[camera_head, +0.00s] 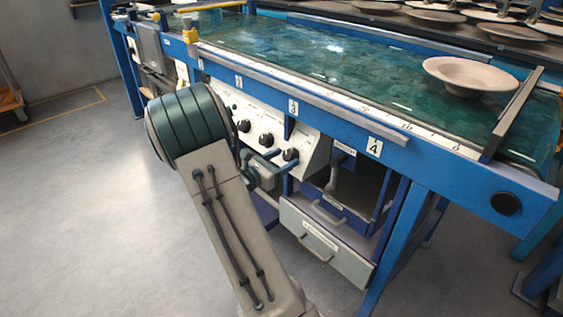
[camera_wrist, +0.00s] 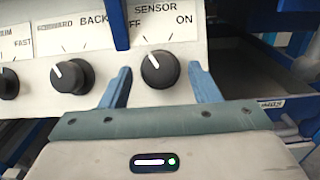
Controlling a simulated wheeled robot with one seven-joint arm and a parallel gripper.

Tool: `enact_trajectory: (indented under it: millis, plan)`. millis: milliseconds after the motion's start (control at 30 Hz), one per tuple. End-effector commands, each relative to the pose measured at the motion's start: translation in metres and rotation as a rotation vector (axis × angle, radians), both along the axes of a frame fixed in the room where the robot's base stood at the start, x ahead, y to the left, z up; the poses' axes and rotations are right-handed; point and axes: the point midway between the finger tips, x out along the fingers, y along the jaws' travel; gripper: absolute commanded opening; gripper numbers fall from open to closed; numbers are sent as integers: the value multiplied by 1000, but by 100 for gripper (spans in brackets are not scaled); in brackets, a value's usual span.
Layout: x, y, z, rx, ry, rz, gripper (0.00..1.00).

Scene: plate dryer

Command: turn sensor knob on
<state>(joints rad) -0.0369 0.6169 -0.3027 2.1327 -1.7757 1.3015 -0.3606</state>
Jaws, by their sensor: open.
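The sensor knob (camera_wrist: 160,69) is a round black knob with a white pointer line, on a white panel under a "SENSOR" label. Its pointer leans up and left, toward the partly hidden "OFF" mark; "ON" is at its upper right. My gripper (camera_wrist: 161,72) is open, with one blue finger on each side of the knob. Gaps show between the fingers and the knob in the wrist view. In the head view the knob (camera_head: 291,154) is the rightmost on the panel, and my gripper (camera_head: 270,165) is just before it.
Left of it are the forward/back knob (camera_wrist: 72,76) and a speed knob (camera_wrist: 8,83). A blue-framed conveyor table (camera_head: 330,65) carries a bowl-like plate (camera_head: 470,75). The floor at left is clear.

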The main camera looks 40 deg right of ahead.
Motion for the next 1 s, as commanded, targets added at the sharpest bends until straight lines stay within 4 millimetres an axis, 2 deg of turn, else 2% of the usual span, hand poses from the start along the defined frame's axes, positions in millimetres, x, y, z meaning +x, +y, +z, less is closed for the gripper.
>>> enact_trajectory:
  millis: [167,200,333,367,667,1000]
  plan:
    - [0,0,0,0,0,0,56]
    - [0,0,0,0,0,0,50]
    - [0,0,0,0,0,0,14]
    - [0,0,0,0,0,0,11]
    - [1,0,0,2,-20,-11,12]
    - [4,1,0,16,-188,-108,12]
